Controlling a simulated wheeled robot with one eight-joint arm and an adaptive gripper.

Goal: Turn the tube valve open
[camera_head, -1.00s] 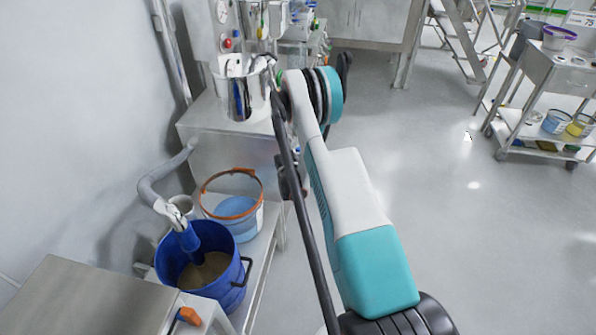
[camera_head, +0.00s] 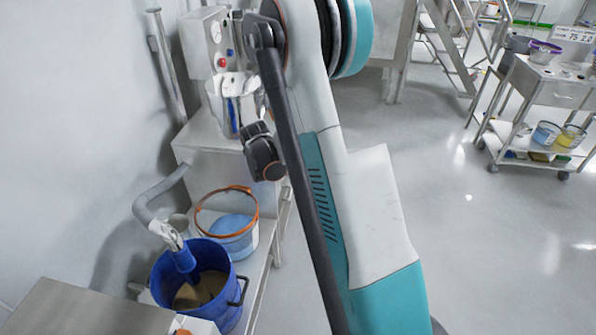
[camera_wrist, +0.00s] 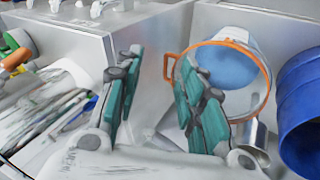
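A grey tube (camera_head: 150,200) bends out from the wall in the head view. It ends in a pale metal fitting (camera_head: 168,235) with a blue end piece (camera_head: 184,258), which hangs into a blue drum (camera_head: 228,290) holding brown material. The valve's setting is too small to read. My gripper (camera_wrist: 160,110) shows in the wrist view with its two green-padded fingers well apart and nothing between them. The blue drum's side (camera_wrist: 302,115) shows at the right edge there, apart from the fingers. The tube and fitting are not clear in the wrist view.
An orange-rimmed bucket (camera_head: 229,226) stands beside the drum, close behind my right finger in the wrist view (camera_wrist: 170,65). A steel cabinet (camera_head: 210,160) carries a tool holder and control box (camera_head: 210,45). Open floor (camera_head: 440,190) lies to the right, with a cart (camera_head: 545,90) beyond.

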